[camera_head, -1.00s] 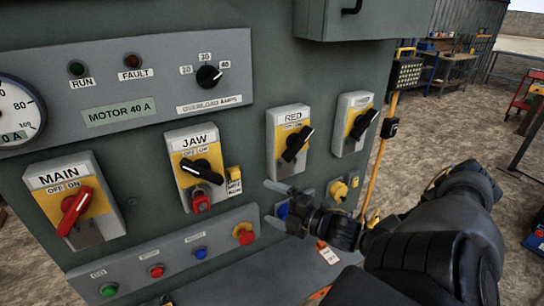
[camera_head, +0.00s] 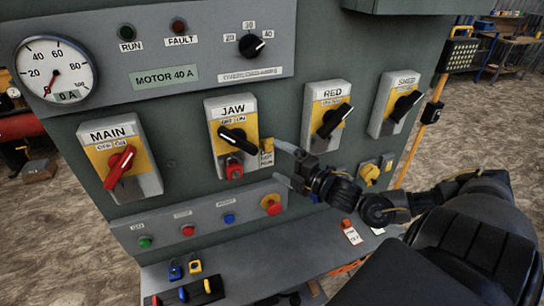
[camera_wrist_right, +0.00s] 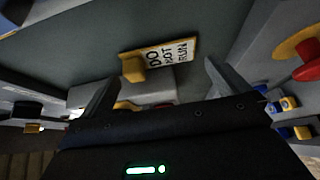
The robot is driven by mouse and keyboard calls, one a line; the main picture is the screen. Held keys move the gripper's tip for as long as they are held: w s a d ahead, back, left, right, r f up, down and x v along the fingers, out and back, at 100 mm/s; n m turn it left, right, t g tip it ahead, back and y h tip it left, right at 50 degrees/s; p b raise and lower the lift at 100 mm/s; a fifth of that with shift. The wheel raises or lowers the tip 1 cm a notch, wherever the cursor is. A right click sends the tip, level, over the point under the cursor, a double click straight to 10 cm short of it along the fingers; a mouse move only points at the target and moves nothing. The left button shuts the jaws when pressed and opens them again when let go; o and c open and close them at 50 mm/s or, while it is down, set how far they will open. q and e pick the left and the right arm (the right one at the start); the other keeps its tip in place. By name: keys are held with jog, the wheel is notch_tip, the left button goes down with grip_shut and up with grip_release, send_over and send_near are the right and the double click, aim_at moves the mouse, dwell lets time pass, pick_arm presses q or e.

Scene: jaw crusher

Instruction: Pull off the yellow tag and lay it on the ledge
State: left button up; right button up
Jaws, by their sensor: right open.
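The yellow tag (camera_head: 267,152) hangs on the panel just right of the JAW switch (camera_head: 233,135). In the right wrist view the tag (camera_wrist_right: 168,58) reads "DO NOT RUN" and has a yellow block at one end. My right gripper (camera_head: 281,163) is open and empty, close to the tag's right side, with its upper finger near the tag. In the right wrist view its two fingers (camera_wrist_right: 158,88) stand apart, with the tag beyond them. I cannot tell whether a finger touches it. The grey ledge (camera_head: 255,262) runs along the cabinet's foot. My left gripper is not seen.
A red padlock (camera_head: 233,167) hangs under the JAW switch. A red mushroom button (camera_head: 271,204) on the button strip sits below the tag. On the ledge are a blue padlock (camera_head: 176,270), a yellow padlock (camera_head: 195,264) and a red-white tag (camera_head: 351,233). The ledge's middle is clear.

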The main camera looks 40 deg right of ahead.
aim_at(264, 155)
jog(key=shift+w+a+p, duration=0.2)
jog(key=shift+w+p, duration=0.05)
jog(key=shift+w, duration=0.65)
jog(key=shift+w+a+p, duration=0.2)
jog(key=shift+w+p, duration=0.05)
jog(key=shift+w, duration=0.6)
jog(key=c, duration=0.6)
jog(key=shift+s, duration=0.1)
jog(key=shift+s+a+p, duration=0.3)
jog(key=shift+s, duration=0.5)
jog(key=shift+s+a+p, duration=0.25)
jog(key=shift+s, duration=0.55)
jog(key=shift+s+a+p, duration=0.3)
jog(key=shift+s, duration=0.5)
